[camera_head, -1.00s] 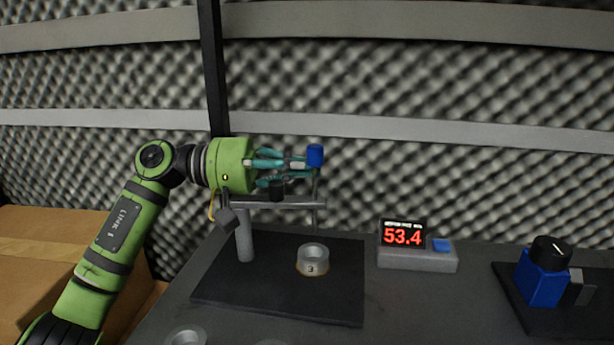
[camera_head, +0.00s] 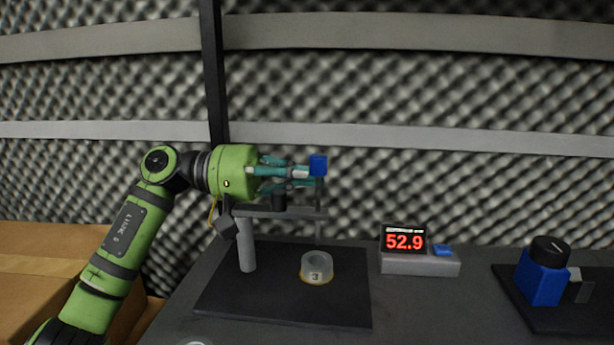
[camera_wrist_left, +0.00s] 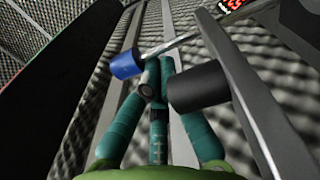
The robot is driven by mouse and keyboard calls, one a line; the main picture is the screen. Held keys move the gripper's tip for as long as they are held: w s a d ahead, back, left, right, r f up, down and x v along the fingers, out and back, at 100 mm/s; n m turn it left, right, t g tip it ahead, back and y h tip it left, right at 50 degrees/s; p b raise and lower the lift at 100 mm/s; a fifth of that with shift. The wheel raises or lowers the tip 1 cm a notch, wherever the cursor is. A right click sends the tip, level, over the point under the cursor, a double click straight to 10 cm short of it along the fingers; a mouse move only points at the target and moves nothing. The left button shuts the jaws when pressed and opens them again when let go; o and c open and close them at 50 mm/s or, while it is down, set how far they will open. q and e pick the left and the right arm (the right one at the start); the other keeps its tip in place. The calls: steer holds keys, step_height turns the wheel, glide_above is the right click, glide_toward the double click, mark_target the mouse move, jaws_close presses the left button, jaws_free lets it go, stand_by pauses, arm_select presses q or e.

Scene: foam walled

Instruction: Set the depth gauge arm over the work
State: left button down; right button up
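The depth gauge has a grey post (camera_head: 247,245) on a dark base plate (camera_head: 220,302). Its horizontal arm (camera_head: 270,213) reaches right from the post, with a thin vertical rod at its end and a blue knob (camera_head: 318,165) on top. In the head view the rod hangs above the work, a pale ring marked 3 (camera_head: 317,268). My left gripper (camera_head: 308,173) has its teal fingers drawn together at the knob's left side. The left wrist view shows the blue knob (camera_wrist_left: 126,64) beside the closed fingertips, not clearly between them. My right gripper is out of view.
A readout box (camera_head: 420,264) showing 52.9 stands right of the plate. A blue block with a black knob (camera_head: 543,277) is at the far right. A black cylinder (camera_wrist_left: 197,87) is close to my fingers in the wrist view. Cardboard boxes (camera_head: 40,265) are at left; foam wall behind.

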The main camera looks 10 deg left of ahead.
arm_select(q)
step_height(320, 180, up, 10)
stand_by(0.6)
